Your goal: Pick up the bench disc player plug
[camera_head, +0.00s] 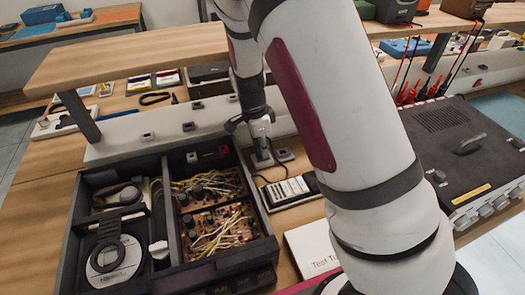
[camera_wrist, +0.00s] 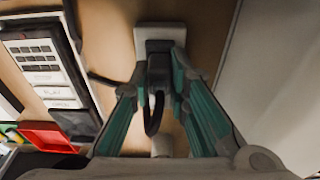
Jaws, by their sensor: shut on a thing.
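My gripper (camera_wrist: 157,82) points down at the bench in the wrist view, its teal-lined fingers shut on a dark plug (camera_wrist: 157,72). A black cord (camera_wrist: 154,118) curves from the plug. The plug is at a white socket plate (camera_wrist: 159,36); I cannot tell whether it is seated or clear. In the head view my gripper (camera_head: 259,130) is just above a small socket plate (camera_head: 263,159) behind the opened player. The plug itself is too small to make out there. The bench disc player (camera_head: 170,250) lies open, showing a disc (camera_head: 115,262) and wired circuit boards (camera_head: 213,208).
A flat panel with white keys (camera_head: 289,190) lies right of the player. A grey instrument (camera_head: 455,150) with red leads stands at the right. A wooden shelf (camera_head: 135,55) spans above the bench behind. My arm covers the middle of the head view.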

